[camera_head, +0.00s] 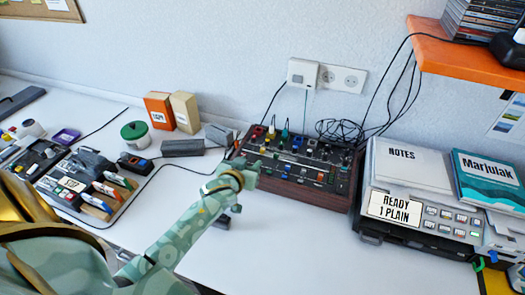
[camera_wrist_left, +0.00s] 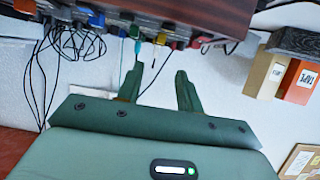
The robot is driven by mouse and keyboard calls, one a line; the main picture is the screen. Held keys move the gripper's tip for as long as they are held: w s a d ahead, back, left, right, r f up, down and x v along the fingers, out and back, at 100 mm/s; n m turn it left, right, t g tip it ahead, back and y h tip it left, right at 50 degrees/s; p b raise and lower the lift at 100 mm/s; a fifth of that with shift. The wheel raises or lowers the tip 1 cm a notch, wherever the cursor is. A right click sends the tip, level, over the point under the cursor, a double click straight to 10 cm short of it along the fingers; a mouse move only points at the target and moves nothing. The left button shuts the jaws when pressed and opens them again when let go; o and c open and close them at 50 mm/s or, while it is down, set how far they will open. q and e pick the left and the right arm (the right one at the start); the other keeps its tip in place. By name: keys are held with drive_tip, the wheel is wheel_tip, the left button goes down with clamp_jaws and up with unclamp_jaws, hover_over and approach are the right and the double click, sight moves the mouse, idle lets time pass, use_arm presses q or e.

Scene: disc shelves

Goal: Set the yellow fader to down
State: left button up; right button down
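The dark mixer panel (camera_head: 338,187) with wooden sides stands on the table in the head view, covered in small coloured caps and knobs. In the left wrist view its wooden side (camera_wrist_left: 215,15) crosses the top, upside down. A small yellow cap (camera_wrist_left: 161,38) hangs there between green and red ones; I cannot tell for sure that it is the yellow fader. In the head view I cannot single out the yellow fader. My left gripper (camera_head: 246,168) is at the panel's left edge; its fingers (camera_wrist_left: 170,75) are apart with nothing between them. My right gripper is not in view.
A white device with a display (camera_head: 395,208) stands right of the panel. An orange shelf (camera_head: 465,57) overhangs at the right. Left of the panel are a grey block (camera_head: 183,148), a green-lidded pot (camera_head: 135,135) and cables.

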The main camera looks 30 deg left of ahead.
sight(262, 150)
use_arm(q)
drive_tip(key=b+x, duration=0.2)
drive_tip(key=x, duration=0.3)
drive_tip(key=b+x, duration=0.2)
drive_tip(key=x, duration=0.4)
drive_tip(key=shift+w+f, duration=0.1)
drive_tip(key=shift+f, duration=0.2)
drive_tip(key=shift+w+a+b, duration=0.15)
drive_tip(key=shift+w+b, duration=0.15)
drive_tip(key=shift+w, duration=0.05)
drive_tip(key=shift+c, duration=0.3)
